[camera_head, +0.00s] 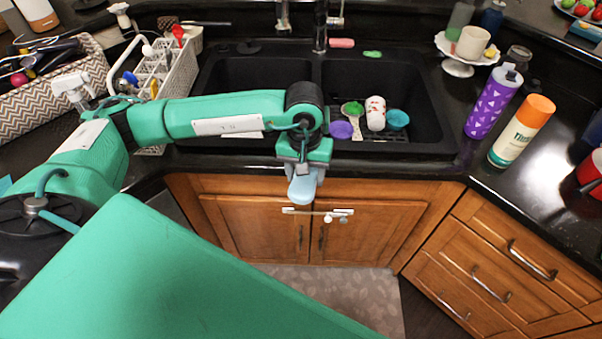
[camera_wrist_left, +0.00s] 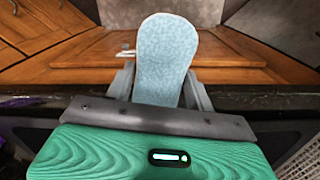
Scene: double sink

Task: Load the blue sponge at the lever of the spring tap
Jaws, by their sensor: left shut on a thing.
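The blue sponge (camera_head: 301,189) is pale blue with a rounded end. My left gripper (camera_head: 303,178) is shut on it and holds it in front of the cabinet doors, just off the counter's front edge. In the left wrist view the sponge (camera_wrist_left: 165,58) stands out between the two grey fingers of the gripper (camera_wrist_left: 160,90). The tap (camera_head: 320,25) rises behind the double sink, dark and cut off by the top of the picture. The lever cannot be told apart clearly. My right gripper does not show.
The left basin looks empty.

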